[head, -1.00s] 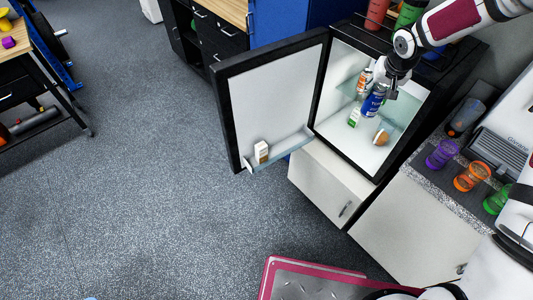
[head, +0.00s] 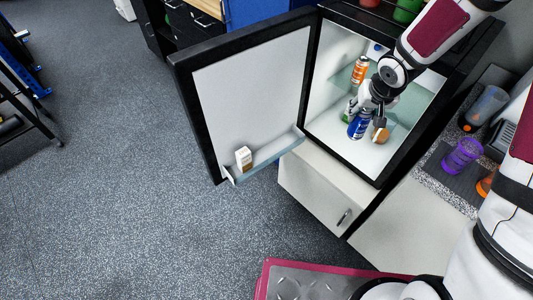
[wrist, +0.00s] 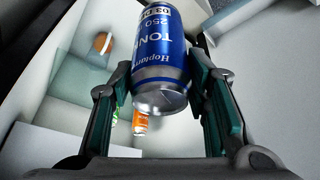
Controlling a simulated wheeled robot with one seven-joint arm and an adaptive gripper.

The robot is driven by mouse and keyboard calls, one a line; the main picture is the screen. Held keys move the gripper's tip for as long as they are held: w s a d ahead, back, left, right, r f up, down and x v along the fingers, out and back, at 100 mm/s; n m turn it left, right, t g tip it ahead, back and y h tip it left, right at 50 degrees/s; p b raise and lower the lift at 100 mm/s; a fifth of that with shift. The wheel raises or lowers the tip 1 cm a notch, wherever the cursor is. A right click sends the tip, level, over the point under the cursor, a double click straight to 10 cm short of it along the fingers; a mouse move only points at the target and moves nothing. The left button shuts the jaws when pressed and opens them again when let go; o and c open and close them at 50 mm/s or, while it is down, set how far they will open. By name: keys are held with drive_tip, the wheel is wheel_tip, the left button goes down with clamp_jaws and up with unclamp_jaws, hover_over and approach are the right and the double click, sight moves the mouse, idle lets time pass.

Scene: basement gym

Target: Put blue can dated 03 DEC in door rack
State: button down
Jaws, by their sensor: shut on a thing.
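The blue can (head: 358,126) is held by my gripper (head: 378,108) at the fridge opening in the head view. In the wrist view the blue can (wrist: 160,62) fills the space between the two fingers of my gripper (wrist: 165,88), which are shut on it. Its label shows "TONI", "250" and a partly cut-off "03 D". The door rack (head: 268,154) is a shelf low on the inside of the open fridge door (head: 250,90). A small white carton (head: 243,158) stands at the rack's outer end. The rest of the rack looks bare.
Purple (head: 462,156) and orange cups stand on the counter at right. Open floor (head: 110,210) lies left of the door.

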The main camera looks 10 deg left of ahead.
drive_tip(key=s+a+f+n+y+b, duration=0.15)
drive_tip(key=a+f+b, duration=0.35)
drive_tip(key=f+b, duration=0.55)
drive_tip(key=s+a+f+n+b, duration=0.15)
drive_tip(key=a+f+b, duration=0.35)
drive_tip(key=f+b, duration=0.55)
drive_tip(key=w+a+r, duration=0.2)
drive_tip(key=w+a, duration=1.1)
drive_tip(key=w, duration=0.1)
wheel_tip(320, 180, down, 8)
drive_tip(key=a+b, duration=0.1)
drive_tip(key=b, duration=0.1)
drive_tip(key=shift+w+r, duration=0.25)
drive_tip(key=shift+w, duration=0.15)
drive_tip(key=shift+f+b, duration=0.1)
drive_tip(key=shift+b, duration=0.2)
drive_tip(key=c, duration=1.2)
unclamp_jaws()
drive_tip(key=shift+c, duration=0.2)
drive_tip(key=shift+o, duration=0.3)
